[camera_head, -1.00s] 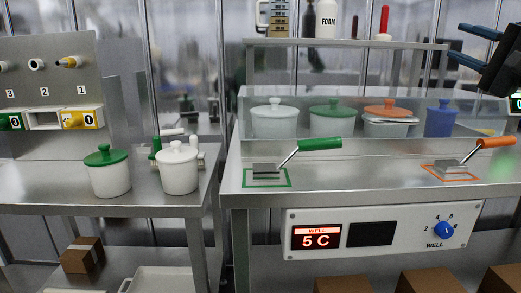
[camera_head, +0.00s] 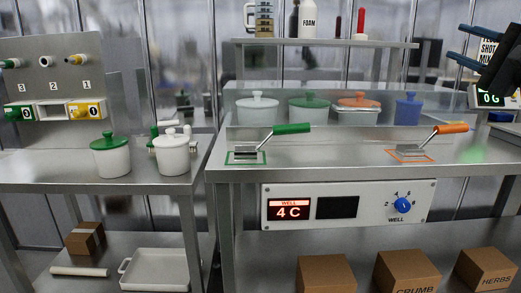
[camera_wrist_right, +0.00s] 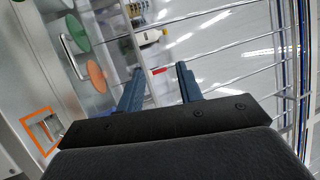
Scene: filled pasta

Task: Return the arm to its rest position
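My right gripper (camera_head: 456,41) is at the upper right of the head view, its two blue fingers pointing left and spread apart. In the right wrist view the fingers (camera_wrist_right: 160,78) also stand apart, with nothing between them. The gripper is raised above the counter (camera_head: 330,156), clear of everything on it. My left gripper is not in view.
A green-lidded pot (camera_head: 111,160) and a white pot (camera_head: 172,155) stand on the left table. Boxes lie below.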

